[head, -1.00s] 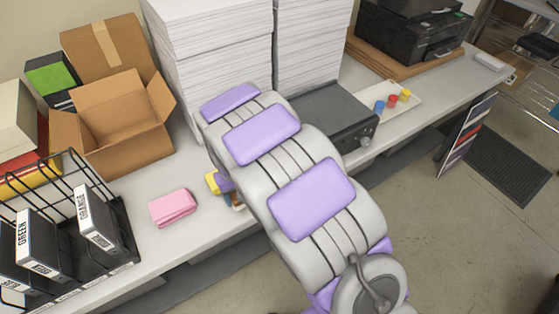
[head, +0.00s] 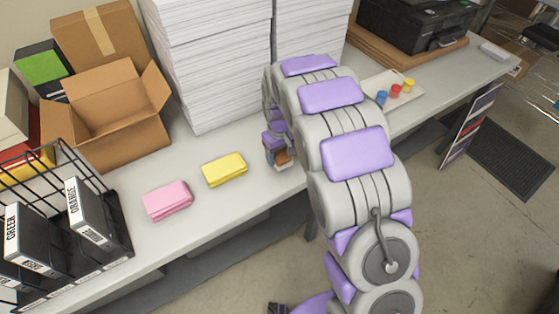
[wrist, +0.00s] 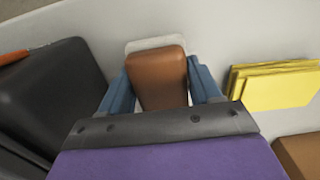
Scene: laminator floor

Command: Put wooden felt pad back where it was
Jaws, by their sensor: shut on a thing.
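The wooden felt pad (wrist: 158,82) is a brown block with a pale felt layer at its far end. In the wrist view it sits between the two blue fingers of my gripper (wrist: 160,90), which are shut on it. In the head view my gripper (head: 277,150) is over the table, right of the yellow cloth stack, and a small brown part of the pad (head: 282,157) shows below it. I cannot tell whether the pad touches the table.
A yellow cloth stack (head: 224,169) and a pink one (head: 167,200) lie on the table (head: 150,245). White paper stacks (head: 205,60) stand behind. A black machine (wrist: 50,95) is close left in the wrist view. An open cardboard box (head: 110,120) stands left.

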